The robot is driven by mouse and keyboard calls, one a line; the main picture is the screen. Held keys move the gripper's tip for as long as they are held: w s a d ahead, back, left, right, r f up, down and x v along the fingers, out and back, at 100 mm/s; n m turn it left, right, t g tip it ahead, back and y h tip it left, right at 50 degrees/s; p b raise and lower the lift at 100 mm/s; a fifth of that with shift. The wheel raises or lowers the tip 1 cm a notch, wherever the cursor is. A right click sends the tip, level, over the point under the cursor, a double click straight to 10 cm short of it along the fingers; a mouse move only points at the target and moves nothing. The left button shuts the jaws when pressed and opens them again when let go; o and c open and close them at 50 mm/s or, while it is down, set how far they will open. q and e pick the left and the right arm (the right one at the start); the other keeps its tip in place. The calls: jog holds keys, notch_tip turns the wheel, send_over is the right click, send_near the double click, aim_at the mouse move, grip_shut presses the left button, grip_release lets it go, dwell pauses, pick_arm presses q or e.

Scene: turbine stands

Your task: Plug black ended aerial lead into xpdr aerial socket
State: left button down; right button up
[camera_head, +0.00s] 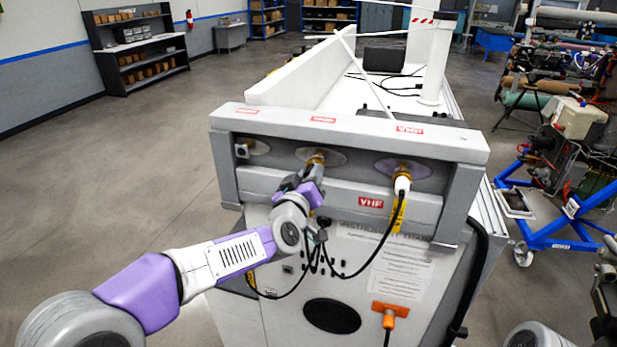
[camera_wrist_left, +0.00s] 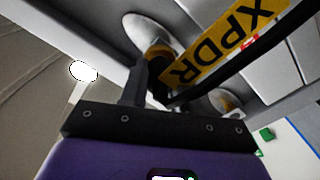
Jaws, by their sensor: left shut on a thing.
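My left gripper (camera_head: 314,176) is at the middle socket (camera_head: 317,158) of the grey panel (camera_head: 450,145). In the left wrist view, it is shut on the black ended lead (camera_wrist_left: 157,75), which carries a yellow tag reading XPDR (camera_wrist_left: 222,45). The lead's black end lines up with the brass socket (camera_wrist_left: 158,49) on its pale round plate and appears to meet it; how far in it sits is hidden. A small grey fitting (camera_head: 242,151) is at the left socket. My right gripper is out of view.
Red VHF labels mark the panel top and front. Black cables loop below it, above a dark oval opening (camera_head: 332,316). An orange plug (camera_head: 390,311) is lower right. A blue wheeled stand (camera_head: 560,240) is at the right. Floor at left is clear.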

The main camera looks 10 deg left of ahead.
pick_arm(q)
jog(key=shift+r, duration=0.25)
jog(key=c, duration=1.1)
grip_release()
jog(key=shift+w+f, duration=0.1)
jog(key=shift+w, duration=0.1)
jog(key=o, duration=0.3)
jog(key=shift+w+f, duration=0.15)
jog(key=shift+w, duration=0.2)
jog(key=shift+o, duration=0.5)
jog(key=shift+s, duration=0.25)
jog(key=shift+o, duration=0.6)
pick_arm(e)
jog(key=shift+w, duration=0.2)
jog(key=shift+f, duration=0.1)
pick_arm(q)
jog(key=s, duration=0.7)
jog(key=shift+b, duration=0.4)
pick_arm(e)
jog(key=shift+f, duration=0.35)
